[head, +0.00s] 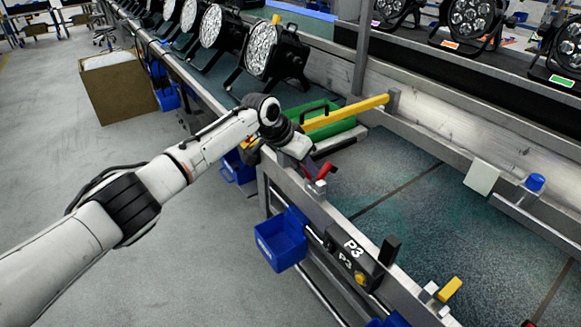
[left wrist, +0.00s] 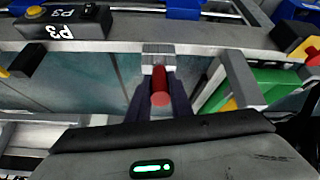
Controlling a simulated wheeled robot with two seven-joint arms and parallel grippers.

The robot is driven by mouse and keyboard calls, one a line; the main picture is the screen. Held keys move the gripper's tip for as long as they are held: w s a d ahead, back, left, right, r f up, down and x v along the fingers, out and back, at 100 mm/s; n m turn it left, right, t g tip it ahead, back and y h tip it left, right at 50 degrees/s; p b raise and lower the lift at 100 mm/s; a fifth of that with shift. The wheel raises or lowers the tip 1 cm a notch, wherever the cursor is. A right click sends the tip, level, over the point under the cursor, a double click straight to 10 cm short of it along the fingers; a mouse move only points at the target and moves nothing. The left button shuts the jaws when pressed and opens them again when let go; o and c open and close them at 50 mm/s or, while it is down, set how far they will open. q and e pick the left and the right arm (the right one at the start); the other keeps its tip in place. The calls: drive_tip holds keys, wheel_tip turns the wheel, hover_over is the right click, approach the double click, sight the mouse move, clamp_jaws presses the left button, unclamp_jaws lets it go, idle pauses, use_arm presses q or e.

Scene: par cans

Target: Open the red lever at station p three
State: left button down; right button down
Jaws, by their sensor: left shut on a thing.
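The red lever (head: 325,171) sits on a metal block on the bench's front rail, at the corner left of the black box marked P3 (head: 349,258). My left gripper (head: 310,172) reaches it from the left in the head view. In the left wrist view the red lever (left wrist: 160,86) stands between the two dark fingers of my left gripper (left wrist: 161,100), which is shut on it. The P3 box also shows in the left wrist view (left wrist: 62,22), at the top left. My right gripper is in neither view.
A yellow bar (head: 345,113) and a green case (head: 335,128) lie just behind the gripper. A blue bin (head: 281,240) hangs on the front below the rail. Par cans (head: 275,55) line the back. The bench top (head: 430,225) right of the lever is largely clear.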

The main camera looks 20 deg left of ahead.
use_arm(q)
drive_tip(key=shift+w+d+r+g+y, duration=0.1)
drive_tip(key=shift+w+d+g+y, duration=0.1)
drive_tip(key=shift+d+g+y, duration=0.1)
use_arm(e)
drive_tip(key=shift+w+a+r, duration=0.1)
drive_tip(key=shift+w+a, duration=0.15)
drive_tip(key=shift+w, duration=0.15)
use_arm(q)
drive_tip(key=c, duration=1.6)
unclamp_jaws()
drive_tip(key=shift+w, duration=0.1)
drive_tip(key=shift+r, duration=0.1)
drive_tip(key=v, duration=1)
drive_tip(key=shift+r, duration=0.1)
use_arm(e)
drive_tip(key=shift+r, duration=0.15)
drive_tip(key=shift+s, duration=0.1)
